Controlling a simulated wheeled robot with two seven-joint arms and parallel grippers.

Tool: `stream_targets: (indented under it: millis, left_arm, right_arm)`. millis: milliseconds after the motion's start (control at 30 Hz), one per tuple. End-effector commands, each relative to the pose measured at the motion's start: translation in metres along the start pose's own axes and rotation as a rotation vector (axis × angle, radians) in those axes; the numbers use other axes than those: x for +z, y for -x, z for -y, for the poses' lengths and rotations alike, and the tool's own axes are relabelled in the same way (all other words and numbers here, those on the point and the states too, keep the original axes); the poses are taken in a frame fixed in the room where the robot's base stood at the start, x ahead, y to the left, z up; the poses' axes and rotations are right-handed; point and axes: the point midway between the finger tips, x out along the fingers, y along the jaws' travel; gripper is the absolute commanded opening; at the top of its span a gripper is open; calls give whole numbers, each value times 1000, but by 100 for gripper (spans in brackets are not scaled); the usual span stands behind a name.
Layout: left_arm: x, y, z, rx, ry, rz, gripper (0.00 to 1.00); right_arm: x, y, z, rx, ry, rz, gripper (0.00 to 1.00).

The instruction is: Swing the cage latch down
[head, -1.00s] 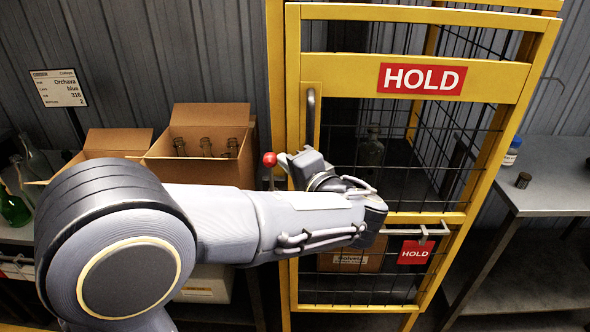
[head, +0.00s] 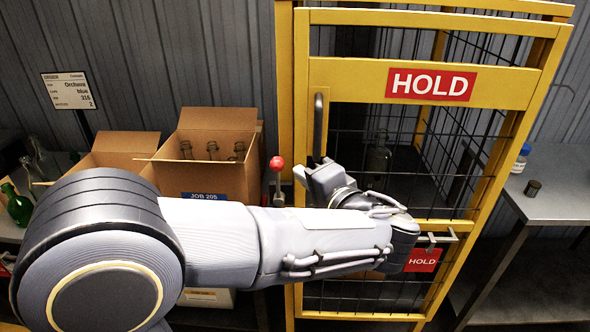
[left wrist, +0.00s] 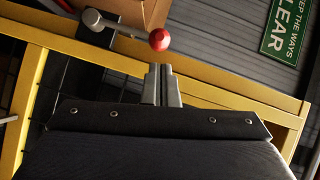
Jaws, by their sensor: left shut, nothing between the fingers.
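The cage latch is a lever with a red ball knob (head: 277,163) on a grey stem. It stands upright beside the left post of the yellow cage (head: 300,60). In the left wrist view the red knob (left wrist: 159,39) shows just beyond my fingertips, with its stem running to a pivot at the upper left. My left gripper (head: 301,171) is in front of the cage's left side, just right of the knob, with a small gap. In the left wrist view my left gripper (left wrist: 159,72) has its fingers together and empty. My right gripper is out of view.
A grey vertical handle (head: 318,125) is on the cage door above my gripper. Open cartons with bottles (head: 215,150) stand left of the latch. A metal table (head: 560,185) stands at the right. My left arm covers the lower middle.

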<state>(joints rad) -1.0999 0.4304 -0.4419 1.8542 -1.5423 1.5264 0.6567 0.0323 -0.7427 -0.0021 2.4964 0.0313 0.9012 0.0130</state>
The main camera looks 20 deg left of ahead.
Motion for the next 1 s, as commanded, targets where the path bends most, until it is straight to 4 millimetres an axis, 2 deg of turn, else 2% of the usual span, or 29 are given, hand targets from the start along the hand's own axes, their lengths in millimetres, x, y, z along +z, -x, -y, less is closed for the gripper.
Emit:
stream_targets:
  millis: [100,267,600,700,767,867,933,1000]
  left_arm:
    - [-1,19,-1,1,0,-5,0]
    - [-1,32,0,0,-1,-4,0]
    - [-1,34,0,1,0,-3,0]
    - [8,26,-2,41,-5,21,0]
    - [22,14,-6,108,-13,62,0]
    - [69,-13,-22,319,-20,170,0]
    - [116,-24,-38,538,2,263,0]
    - [159,-18,-54,765,61,330,0]
  right_arm:
    - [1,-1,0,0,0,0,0]
    - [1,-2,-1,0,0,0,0]
    - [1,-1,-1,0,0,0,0]
    - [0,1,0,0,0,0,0]
    - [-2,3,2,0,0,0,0]
    - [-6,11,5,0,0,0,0]
    - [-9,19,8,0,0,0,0]
    - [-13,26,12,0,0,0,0]
